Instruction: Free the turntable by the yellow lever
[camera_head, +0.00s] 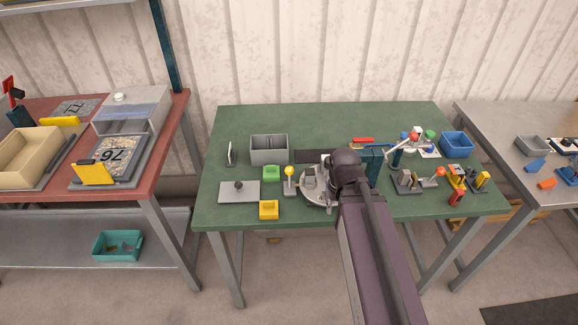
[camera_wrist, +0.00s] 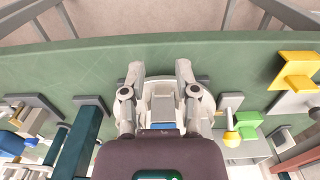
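The yellow lever (camera_head: 289,171) has a yellow ball on a pale post and stands just left of the turntable, looking roughly upright. It also shows in the wrist view (camera_wrist: 231,138), right of my gripper. The grey round turntable (camera_head: 313,198) lies on the green table, partly covered by my arm. My gripper (camera_wrist: 160,72) is open, its two fingers spread above the turntable area. I cannot tell whether the fingers touch anything. My gripper does not touch the yellow lever.
A grey plate with a dark knob (camera_head: 238,190) and a grey bin (camera_head: 268,147) are further left. Right of my arm stand a teal frame (camera_head: 374,165) and several small fixtures. The table's front strip is clear.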

